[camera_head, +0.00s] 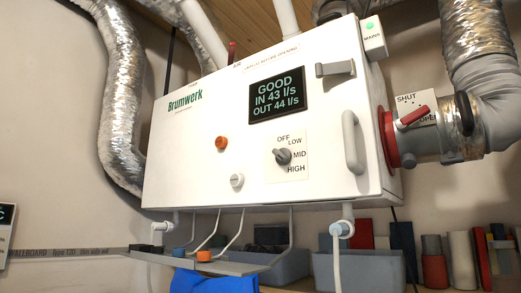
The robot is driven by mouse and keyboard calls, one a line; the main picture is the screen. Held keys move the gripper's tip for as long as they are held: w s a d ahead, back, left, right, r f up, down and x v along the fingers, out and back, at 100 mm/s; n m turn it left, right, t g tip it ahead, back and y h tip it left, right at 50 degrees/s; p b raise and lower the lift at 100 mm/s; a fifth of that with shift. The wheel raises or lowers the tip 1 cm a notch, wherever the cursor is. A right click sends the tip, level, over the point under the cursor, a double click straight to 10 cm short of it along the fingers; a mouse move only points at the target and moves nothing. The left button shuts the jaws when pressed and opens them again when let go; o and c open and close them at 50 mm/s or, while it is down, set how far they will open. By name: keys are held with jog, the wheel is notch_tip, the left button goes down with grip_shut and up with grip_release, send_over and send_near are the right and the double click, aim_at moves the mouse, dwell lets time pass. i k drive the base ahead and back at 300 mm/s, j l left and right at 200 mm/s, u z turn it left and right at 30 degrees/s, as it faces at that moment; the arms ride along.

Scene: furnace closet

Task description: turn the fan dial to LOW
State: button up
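The fan dial (283,157) is a dark grey knob on a white label plate, on the front of the white Brumwerk unit (200,160). The plate reads OFF at the top, then LOW, MID and HIGH down the right side. The knob is too small to tell for sure which word it points at. The display (277,95) above it reads GOOD, IN 43 l/s, OUT 44 l/s. My gripper is not in view, and nothing touches the dial.
An orange knob (221,143) and a white knob (237,180) sit left of the dial. A grey handle (353,142) stands out to its right. A red lever (414,115) is on the right duct. Grey bins (365,270) stand below. The space before the dial looks clear.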

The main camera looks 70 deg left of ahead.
aim_at(282, 155)
jog(key=u, duration=2.1)
